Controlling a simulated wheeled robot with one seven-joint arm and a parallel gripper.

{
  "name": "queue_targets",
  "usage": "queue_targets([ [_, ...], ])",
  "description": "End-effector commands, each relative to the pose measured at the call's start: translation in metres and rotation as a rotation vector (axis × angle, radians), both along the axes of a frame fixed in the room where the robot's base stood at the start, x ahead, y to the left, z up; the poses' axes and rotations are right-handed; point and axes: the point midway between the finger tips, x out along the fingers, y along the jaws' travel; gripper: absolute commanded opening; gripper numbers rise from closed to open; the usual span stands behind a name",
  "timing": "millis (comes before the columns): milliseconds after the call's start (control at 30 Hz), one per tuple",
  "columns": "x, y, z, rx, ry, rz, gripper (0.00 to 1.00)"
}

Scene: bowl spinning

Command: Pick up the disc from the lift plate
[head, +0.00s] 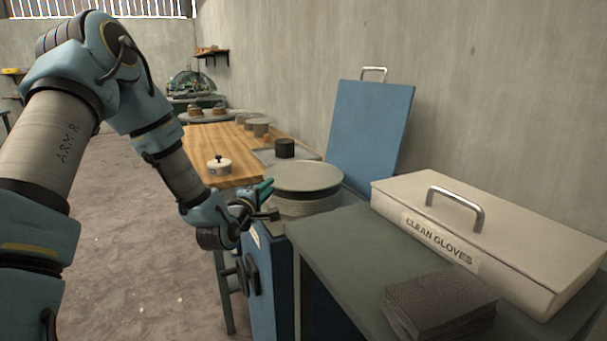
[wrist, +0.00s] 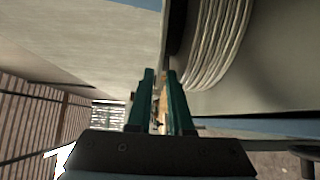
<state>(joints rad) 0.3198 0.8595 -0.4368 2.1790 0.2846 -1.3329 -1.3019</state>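A wide, pale grey round disc (head: 305,176) lies flat at the top of a round stack, with a dark rim under it. Below that are several pale layers (head: 302,207); their ridged edges also show at upper right in the wrist view (wrist: 222,45). My gripper (head: 267,187) is at the left edge of the disc, its teal fingers pointing toward it. In the wrist view my gripper's two fingers (wrist: 159,74) are apart with a narrow gap, and their tips are close to the stack's top edge. I cannot tell whether they touch the disc. The lift plate is not clearly visible.
A blue cabinet (head: 262,285) stands under the stack, its blue lid (head: 368,130) raised behind. A green-grey table (head: 335,238) at right holds a white glove box (head: 480,232) and dark folded cloths (head: 440,304). A wooden table (head: 205,140) extends behind. Floor at left is clear.

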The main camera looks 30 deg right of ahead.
Motion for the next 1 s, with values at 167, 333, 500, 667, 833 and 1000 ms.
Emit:
queue_targets([
  [167, 0.014, -0.018, 0.003, 0.001, -0.002, -0.001, 0.19],
  [333, 0.028, -0.035, 0.002, 0.001, -0.001, 0.0, 0.19],
  [500, 0.032, -0.04, 0.001, 0.001, 0.0, 0.0, 0.19],
  [667, 0.032, -0.039, 0.001, 0.001, 0.0, 0.0, 0.18],
  [833, 0.032, -0.039, 0.001, 0.001, 0.0, 0.001, 0.0],
  [1000, 0.032, -0.039, 0.001, 0.002, -0.001, 0.001, 0.0],
])
